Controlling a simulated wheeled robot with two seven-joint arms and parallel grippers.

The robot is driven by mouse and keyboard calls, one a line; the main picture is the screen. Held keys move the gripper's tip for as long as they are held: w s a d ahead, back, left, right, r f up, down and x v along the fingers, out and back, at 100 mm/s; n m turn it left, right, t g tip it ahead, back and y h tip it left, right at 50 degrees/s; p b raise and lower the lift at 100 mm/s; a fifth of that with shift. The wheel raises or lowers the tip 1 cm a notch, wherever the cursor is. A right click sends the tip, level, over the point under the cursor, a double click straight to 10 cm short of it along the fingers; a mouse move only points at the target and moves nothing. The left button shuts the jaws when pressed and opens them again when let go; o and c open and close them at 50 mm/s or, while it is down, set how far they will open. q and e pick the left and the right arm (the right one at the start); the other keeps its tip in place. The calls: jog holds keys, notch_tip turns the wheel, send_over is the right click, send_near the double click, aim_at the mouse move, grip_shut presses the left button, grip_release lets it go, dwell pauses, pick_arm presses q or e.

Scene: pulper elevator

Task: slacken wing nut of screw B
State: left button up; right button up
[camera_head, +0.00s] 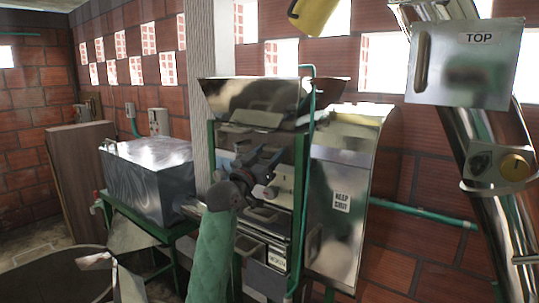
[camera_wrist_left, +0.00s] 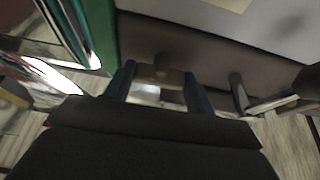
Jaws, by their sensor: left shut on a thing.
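My left gripper (camera_head: 262,160) reaches up to the front of the pulper (camera_head: 254,98), a steel machine in a green frame. In the left wrist view my left gripper (camera_wrist_left: 159,85) has its two dark fingers on either side of a small grey-brown piece (camera_wrist_left: 162,68), which looks like a wing nut on a screw under a plate. The fingers are shut on it. Another similar screw (camera_wrist_left: 238,90) stands to the right, apart from the fingers. The gripper hides part of the machine front in the head view. My right gripper is not in view.
A steel box (camera_head: 150,180) on a green stand is at the left. A steel cover marked KEEP SHUT (camera_head: 340,165) stands right of the pulper. A green pipe (camera_head: 425,212) runs along the brick wall. A slanted steel tube with a TOP box (camera_head: 465,70) rises at the right.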

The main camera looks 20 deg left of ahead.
pick_arm(q)
jog(key=o, duration=1)
jog(key=shift+b+v, duration=2.4)
jog(key=shift+v, duration=1.5)
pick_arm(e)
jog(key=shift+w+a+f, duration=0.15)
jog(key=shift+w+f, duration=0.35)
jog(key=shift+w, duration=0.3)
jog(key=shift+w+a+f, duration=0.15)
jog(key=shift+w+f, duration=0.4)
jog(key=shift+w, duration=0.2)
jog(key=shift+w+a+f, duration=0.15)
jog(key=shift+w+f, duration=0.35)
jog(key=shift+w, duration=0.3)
